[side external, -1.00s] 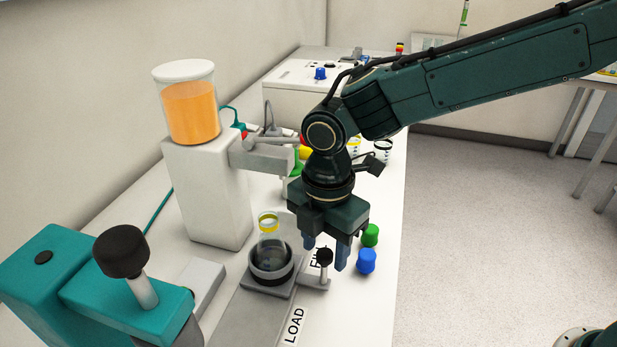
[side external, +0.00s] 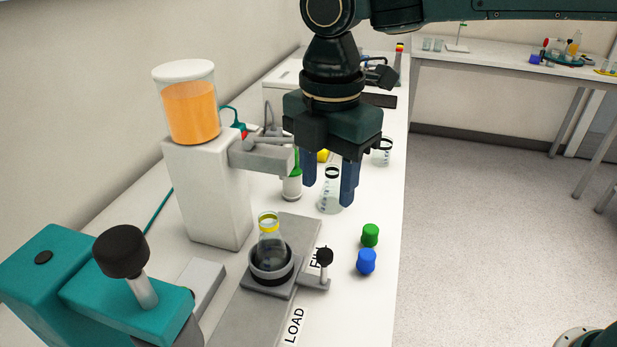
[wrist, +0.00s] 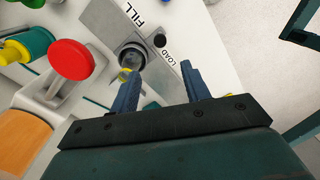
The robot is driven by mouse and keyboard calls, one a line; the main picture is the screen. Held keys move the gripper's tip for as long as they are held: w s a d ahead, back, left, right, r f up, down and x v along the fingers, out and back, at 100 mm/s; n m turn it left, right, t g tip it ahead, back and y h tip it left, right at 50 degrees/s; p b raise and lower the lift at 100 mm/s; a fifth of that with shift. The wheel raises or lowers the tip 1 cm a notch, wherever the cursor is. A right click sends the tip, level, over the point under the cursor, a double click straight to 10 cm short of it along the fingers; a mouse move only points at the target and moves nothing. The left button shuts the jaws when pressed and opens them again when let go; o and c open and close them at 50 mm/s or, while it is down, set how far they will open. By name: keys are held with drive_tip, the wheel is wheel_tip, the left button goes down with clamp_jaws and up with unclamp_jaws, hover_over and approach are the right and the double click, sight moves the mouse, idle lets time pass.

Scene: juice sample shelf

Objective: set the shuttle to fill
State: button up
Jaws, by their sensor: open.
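The shuttle (side external: 268,290) is a grey carriage on a flat rail (side external: 235,322), with a dark cup holding a clear flask (side external: 270,250) with a yellow collar. Its side arm carries a black knob (side external: 325,257). In the wrist view the knob (wrist: 160,40) lies between the FILL label (wrist: 133,15) and the LOAD label (wrist: 168,57). In the side view the knob partly hides the FILL label (side external: 315,262); the LOAD label (side external: 294,325) is clear. My gripper (side external: 328,195) is open and empty, above and beyond the knob, apart from it.
The juice dispenser (side external: 208,195) with an orange tank (side external: 190,112) stands left of the rail, its spout arm (side external: 262,156) reaching right. A green cap (side external: 370,235) and a blue cap (side external: 366,262) stand to the right. A teal device (side external: 125,302) is at front left.

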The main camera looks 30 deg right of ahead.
drive_tip(key=shift+r, duration=0.35)
drive_tip(key=shift+c, duration=0.2)
drive_tip(key=shift+f, duration=0.1)
drive_tip(key=c, duration=0.8)
drive_tip(key=shift+a, duration=0.25)
clamp_jaws()
drive_tip(key=s+a+f+n+h, duration=0.1)
drive_tip(key=s+a+f, duration=0.1)
drive_tip(key=a, duration=0.2)
drive_tip(key=s+a+f+n+t+h, duration=0.1)
drive_tip(key=s+a+f, duration=0.1)
drive_tip(key=s+a, duration=0.1)
drive_tip(key=shift+a+n, duration=0.3)
drive_tip(key=shift+a, duration=0.1)
